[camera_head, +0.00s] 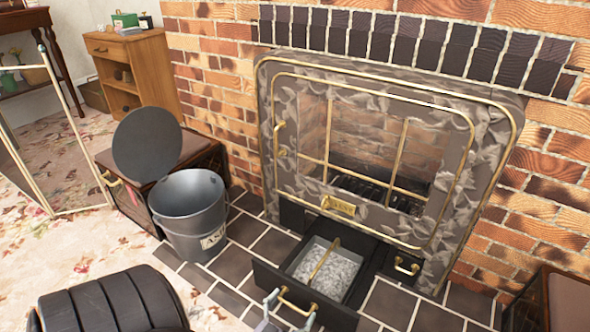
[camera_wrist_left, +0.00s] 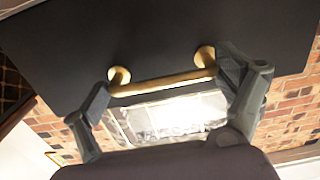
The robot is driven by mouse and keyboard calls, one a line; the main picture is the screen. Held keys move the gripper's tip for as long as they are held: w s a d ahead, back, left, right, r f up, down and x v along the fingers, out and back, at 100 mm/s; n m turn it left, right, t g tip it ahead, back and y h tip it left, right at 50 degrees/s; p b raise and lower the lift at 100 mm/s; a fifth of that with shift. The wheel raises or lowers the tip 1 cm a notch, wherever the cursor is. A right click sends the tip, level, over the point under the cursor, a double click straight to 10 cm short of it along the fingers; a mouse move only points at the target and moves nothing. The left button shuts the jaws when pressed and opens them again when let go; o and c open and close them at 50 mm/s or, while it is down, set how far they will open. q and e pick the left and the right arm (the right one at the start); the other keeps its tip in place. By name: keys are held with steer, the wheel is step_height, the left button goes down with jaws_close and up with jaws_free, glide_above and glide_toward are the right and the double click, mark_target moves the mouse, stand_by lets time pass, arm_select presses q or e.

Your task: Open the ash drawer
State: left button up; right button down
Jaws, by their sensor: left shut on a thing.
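The black ash drawer (camera_head: 345,312) stands pulled out from under the stove. A grey metal pan of pale ash (camera_head: 330,268) with a brass bar handle sits in it. My left gripper (camera_head: 290,304) is at the drawer's front, shut on the brass drawer handle (camera_head: 296,306). In the left wrist view the handle (camera_wrist_left: 165,86) lies between the two fingers of my left gripper (camera_wrist_left: 168,95), against the dark drawer front (camera_wrist_left: 150,40). My right gripper is not in view.
The stove (camera_head: 270,130) with its brass-barred door is shut above the drawer. A grey ash bucket (camera_head: 190,215) with its lid raised stands to the left on dark tiles. A mesh screen (camera_head: 40,165) is at far left. A dark box (camera_head: 565,305) is at lower right.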

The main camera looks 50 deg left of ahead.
arm_select(q)
steer(key=shift+a+r, duration=0.15)
steer(key=shift+a, duration=0.15)
steer(key=o, duration=1.4)
steer(key=shift+d+r, duration=0.15)
steer(key=shift+r, duration=2.3)
steer(key=shift+d+r, duration=0.1)
steer(key=shift+r, duration=2.35)
